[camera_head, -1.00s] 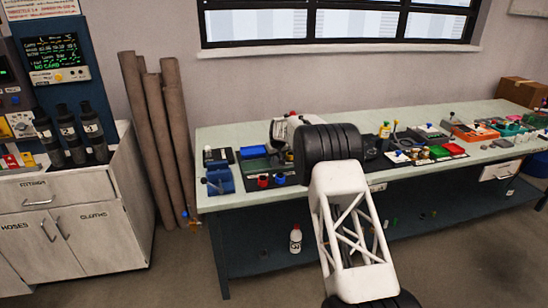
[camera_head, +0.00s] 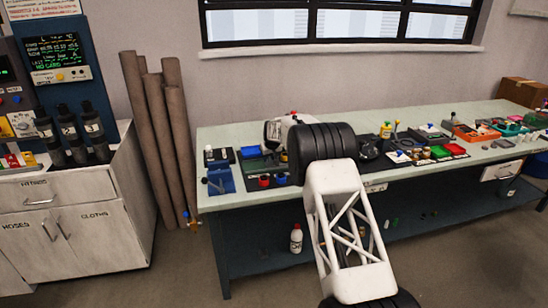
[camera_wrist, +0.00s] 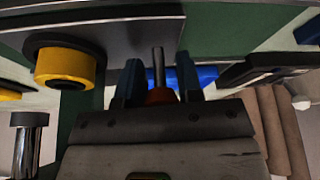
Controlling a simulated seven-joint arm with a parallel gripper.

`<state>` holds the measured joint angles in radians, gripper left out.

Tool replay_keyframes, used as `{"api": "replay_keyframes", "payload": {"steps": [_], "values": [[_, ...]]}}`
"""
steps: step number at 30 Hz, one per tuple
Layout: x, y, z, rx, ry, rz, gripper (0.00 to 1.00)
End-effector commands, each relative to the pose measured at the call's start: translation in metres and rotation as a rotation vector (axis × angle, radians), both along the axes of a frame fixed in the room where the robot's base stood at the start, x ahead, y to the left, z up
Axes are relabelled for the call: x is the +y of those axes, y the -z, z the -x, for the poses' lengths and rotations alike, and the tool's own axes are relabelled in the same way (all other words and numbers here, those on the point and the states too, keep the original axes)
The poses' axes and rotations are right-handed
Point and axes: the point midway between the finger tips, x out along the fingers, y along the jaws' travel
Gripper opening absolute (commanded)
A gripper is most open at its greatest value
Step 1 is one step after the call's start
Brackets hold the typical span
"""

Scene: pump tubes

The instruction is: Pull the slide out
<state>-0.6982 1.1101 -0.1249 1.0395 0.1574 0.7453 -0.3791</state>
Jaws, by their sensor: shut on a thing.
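In the wrist view my gripper (camera_wrist: 159,82) has its two dark fingers closed on an orange-red knob (camera_wrist: 160,95) at the base of a thin metal rod (camera_wrist: 158,66). I take this knob and rod to be the slide's handle, but the slide's body cannot be made out. A blue part (camera_wrist: 205,75) shows just behind the fingers. In the head view a blue device (camera_head: 221,178) stands at the left end of the bench. My fingers and the knob are hidden there behind my black arm joint.
A yellow cylinder with a dark collar (camera_wrist: 65,66) is left of the fingers in the wrist view. The green bench (camera_head: 225,139) carries several coloured parts. A dark tray (camera_head: 456,151) lies to the right. Brown pipes (camera_head: 180,125) lean on the wall.

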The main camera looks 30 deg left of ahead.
Motion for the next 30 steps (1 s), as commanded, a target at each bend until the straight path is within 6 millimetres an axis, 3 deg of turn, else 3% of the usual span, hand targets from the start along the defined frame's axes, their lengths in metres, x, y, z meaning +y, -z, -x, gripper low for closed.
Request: {"api": "replay_keyframes", "payload": {"steps": [6, 12, 24, 25, 28, 30], "values": [[0.041, -0.001, 0.041, 0.0, -0.004, -0.001, 0.0], [0.068, -0.001, 0.068, -0.001, -0.001, -0.002, 0.0], [0.076, 0.0, 0.075, 0.0, -0.003, -0.001, 0.0], [0.076, 0.0, 0.076, 0.0, -0.003, -0.001, 0.38], [0.076, 0.0, 0.076, 0.0, -0.003, -0.001, 0.52], [0.075, 0.0, 0.075, 0.001, -0.002, -0.002, 0.52]]}}
